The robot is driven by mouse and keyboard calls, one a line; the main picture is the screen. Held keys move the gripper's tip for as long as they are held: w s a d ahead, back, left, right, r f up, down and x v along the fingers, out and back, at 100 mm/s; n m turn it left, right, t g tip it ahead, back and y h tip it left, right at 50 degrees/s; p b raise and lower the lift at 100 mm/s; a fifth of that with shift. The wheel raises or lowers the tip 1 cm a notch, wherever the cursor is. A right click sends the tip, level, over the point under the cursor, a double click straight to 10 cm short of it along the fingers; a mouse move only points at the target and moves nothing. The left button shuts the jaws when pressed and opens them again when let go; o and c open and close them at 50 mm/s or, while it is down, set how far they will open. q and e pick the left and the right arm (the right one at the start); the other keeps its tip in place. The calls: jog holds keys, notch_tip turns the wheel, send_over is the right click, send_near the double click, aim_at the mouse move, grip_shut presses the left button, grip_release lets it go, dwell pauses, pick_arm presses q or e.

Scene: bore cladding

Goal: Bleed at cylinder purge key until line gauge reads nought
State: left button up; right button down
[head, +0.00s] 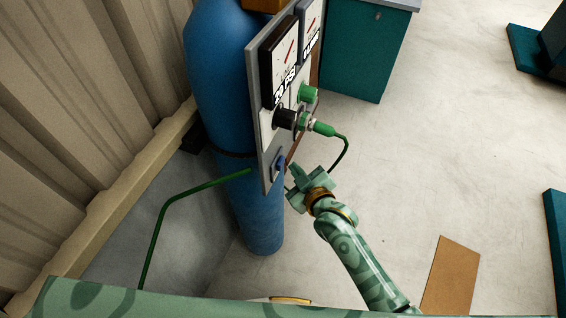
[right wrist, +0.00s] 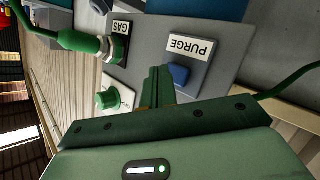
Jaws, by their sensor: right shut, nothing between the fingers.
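The blue purge key (head: 278,163) is low on the grey upright panel (head: 254,105). In the right wrist view the blue key (right wrist: 178,74) sits below a PURGE label (right wrist: 189,47). My right gripper (head: 296,180) is shut and empty, just right of and below the key. In the wrist view its closed fingers (right wrist: 157,85) are right beside the key; I cannot tell whether they touch. A black-framed dial gauge (head: 287,52) with a red needle is higher on the panel, and a second gauge (head: 312,18) is behind it. Their readings are too small to tell. My left gripper is not seen.
The panel stands against a blue cylinder (head: 221,75). A green hose (head: 343,155) runs from a fitting beside a green knob (head: 307,93). Another green line (head: 165,205) bends out at the left. A teal cabinet (head: 358,55) stands behind. Floor at right is open around a brown sheet (head: 451,275).

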jog(key=shift+a, duration=0.15)
jog(key=shift+w+a, duration=0.15)
jog(key=shift+a, duration=0.1)
jog(key=shift+w+a, duration=0.15)
jog(key=shift+a, duration=0.25)
dwell(1.7)
dwell(1.8)
jog(key=shift+s+d+p, duration=0.3)
jog(key=shift+d+p, duration=0.25)
jog(key=shift+d, duration=0.25)
